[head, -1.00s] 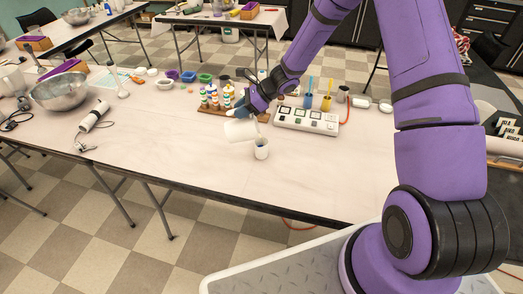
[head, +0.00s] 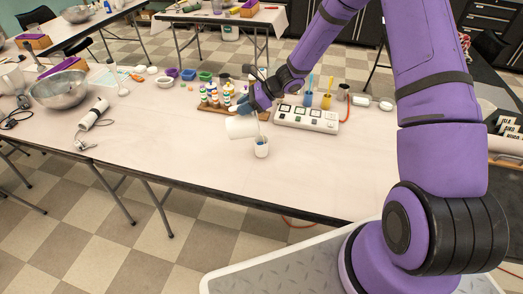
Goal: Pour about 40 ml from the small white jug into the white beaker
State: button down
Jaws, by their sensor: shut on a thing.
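The small white jug (head: 241,127) is held up over the table and is tipped far over, its mouth toward the right. My gripper (head: 244,110) is shut on it from above and behind. The white beaker (head: 262,149) stands upright on the table just below and to the right of the jug. A thin pale line runs from near the jug's mouth down to the beaker's opening; it looks like a stream, but it is too small to be sure. The level inside the beaker cannot be made out.
A white control box (head: 306,118) with dark panels stands right of the beaker, with blue and yellow containers behind it. Small bottles on a wooden rack (head: 214,108) stand behind the jug. A metal bowl (head: 59,91) is far left. The table's front is clear.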

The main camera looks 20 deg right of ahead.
aim_at(231, 108)
jog(key=a+h, duration=0.1)
jog(key=a+f, duration=0.1)
jog(key=a+h, duration=0.1)
jog(key=shift+w+a+f+g+h, duration=0.1)
jog(key=shift+w+f+g+h, duration=0.2)
jog(key=shift+w+f+g, duration=0.1)
jog(key=shift+a+f+h, duration=0.2)
jog(key=shift+a+h, duration=0.05)
jog(key=shift+h, duration=0.05)
jog(key=shift+d, duration=0.15)
dwell(0.5)
jog(key=shift+w+a+h+b, duration=0.2)
jog(key=shift+a+h+b, duration=0.35)
jog(key=shift+a+h, duration=0.25)
jog(key=shift+w+a+f+g+h+b, duration=0.45)
jog(key=shift+a+f+h+b, duration=0.5)
jog(key=shift+a+f+h, duration=0.95)
jog(key=shift+w+a+f+g+h+b, duration=0.5)
jog(key=shift+a+f+h+b, duration=0.4)
jog(key=shift+a+f+h, duration=0.95)
jog(key=shift+w+a+f+g+h+b, duration=0.45)
jog(key=shift+a+f+h+b, duration=0.8)
jog(key=shift+f, duration=1.2)
